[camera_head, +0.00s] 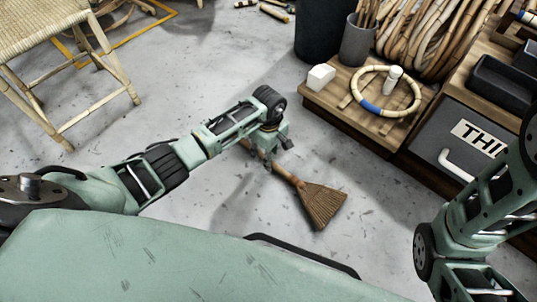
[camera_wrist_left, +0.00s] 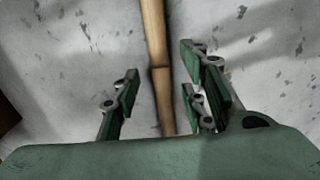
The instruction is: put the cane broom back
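The cane broom (camera_head: 322,203) lies on the grey floor, its fanned brown bristles toward the lower right and its handle running up-left under my left gripper. My left gripper (camera_head: 278,155) is above the handle and partly hides it. In the left wrist view the light cane handle (camera_wrist_left: 154,45) runs lengthwise between the two parted fingers of my left gripper (camera_wrist_left: 163,88), with gaps on both sides. The fingers are open. Whether they reach down around the handle cannot be told. My right arm shows at the lower right, but its gripper is out of view.
A wooden bench (camera_head: 325,101) with a cane ring (camera_head: 360,97), a white block (camera_head: 320,77) and a grey cup of canes (camera_head: 357,42) stands at upper right. A dark bin (camera_head: 319,30) is beside it. A woven chair (camera_head: 45,30) stands upper left. Floor between is clear.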

